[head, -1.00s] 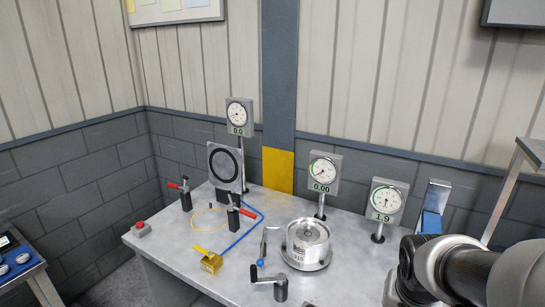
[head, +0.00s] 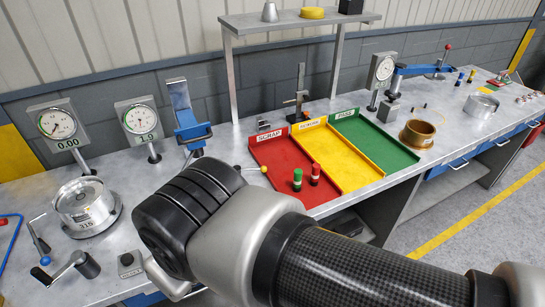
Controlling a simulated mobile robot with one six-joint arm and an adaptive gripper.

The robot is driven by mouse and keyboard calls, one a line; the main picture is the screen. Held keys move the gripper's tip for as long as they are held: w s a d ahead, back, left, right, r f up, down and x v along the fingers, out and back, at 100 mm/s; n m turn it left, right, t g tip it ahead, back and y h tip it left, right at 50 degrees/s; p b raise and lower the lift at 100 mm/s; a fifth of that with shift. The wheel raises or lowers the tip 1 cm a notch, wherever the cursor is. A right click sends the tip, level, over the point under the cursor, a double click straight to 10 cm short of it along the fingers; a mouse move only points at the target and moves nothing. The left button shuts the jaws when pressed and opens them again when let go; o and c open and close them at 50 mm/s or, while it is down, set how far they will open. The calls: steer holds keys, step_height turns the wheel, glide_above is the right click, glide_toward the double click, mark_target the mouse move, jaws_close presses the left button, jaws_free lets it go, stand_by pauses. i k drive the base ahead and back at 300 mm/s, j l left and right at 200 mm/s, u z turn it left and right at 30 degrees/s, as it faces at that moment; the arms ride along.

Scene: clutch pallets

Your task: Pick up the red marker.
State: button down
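The red marker (head: 315,174) stands upright, a short dark body with a red top, in the near part of the red SCRAP tray (head: 279,153). A similar marker with a green top (head: 297,179) stands just left of it, a small gap apart.
A yellow tray (head: 345,165) and a green PASS tray (head: 375,145) adjoin the red tray. A metal shelf (head: 228,70) rises behind. A brass ring (head: 417,134) stands right of the trays. Gauges and a clutch disc (head: 84,203) are on the left.

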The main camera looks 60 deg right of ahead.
mark_target(316, 167)
steer(key=z, duration=2.15)
steer(key=i+j+z, duration=0.1)
steer(key=i, duration=0.75)
